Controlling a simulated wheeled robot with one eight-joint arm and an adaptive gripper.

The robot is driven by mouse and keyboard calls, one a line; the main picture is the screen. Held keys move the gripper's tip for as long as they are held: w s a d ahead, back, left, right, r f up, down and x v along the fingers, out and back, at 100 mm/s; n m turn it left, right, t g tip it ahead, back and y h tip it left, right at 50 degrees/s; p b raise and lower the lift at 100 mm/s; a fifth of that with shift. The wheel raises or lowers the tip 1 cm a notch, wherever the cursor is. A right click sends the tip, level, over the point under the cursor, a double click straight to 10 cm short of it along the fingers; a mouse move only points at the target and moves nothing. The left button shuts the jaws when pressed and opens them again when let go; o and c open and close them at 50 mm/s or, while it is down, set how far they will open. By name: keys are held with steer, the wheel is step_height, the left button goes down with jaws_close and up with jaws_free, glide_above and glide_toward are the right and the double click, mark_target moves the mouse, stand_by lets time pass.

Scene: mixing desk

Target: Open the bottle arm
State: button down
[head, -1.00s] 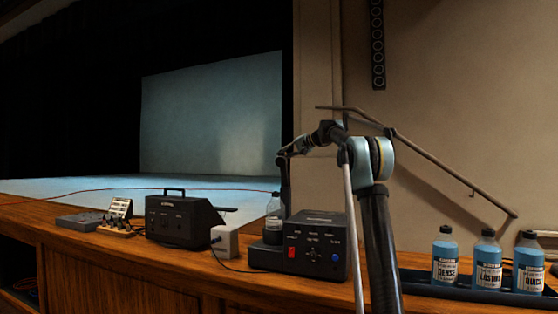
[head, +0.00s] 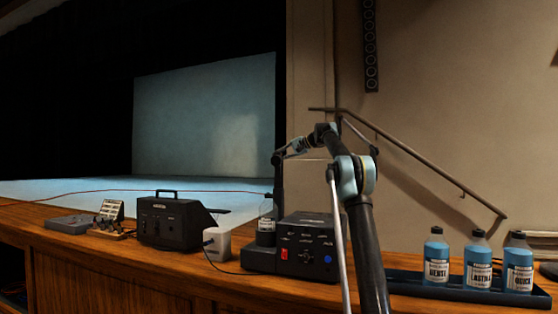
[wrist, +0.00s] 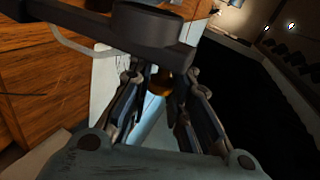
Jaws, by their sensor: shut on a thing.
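The bottle arm rises as a dark upright beside that bottle. My gripper (head: 278,156) is at the top of this upright, small and dark in the head view. In the wrist view a thick black piece of the bottle arm (wrist: 150,28) crosses in front of my gripper (wrist: 160,84), which is shut on it. The exact contact is partly hidden between the fingers. A bronze-coloured part (wrist: 160,80) shows between the fingertips.
A white box (head: 218,243), a black case with a handle (head: 172,220) and small devices (head: 110,213) line the desk at left. A handrail (head: 430,175) runs along the wall.

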steer(key=shift+w+d, duration=0.1)
steer(key=c, duration=1.5)
jaws_free()
steer(key=shift+f, duration=0.1)
steer(key=shift+o, duration=0.2)
steer(key=v, duration=1.2)
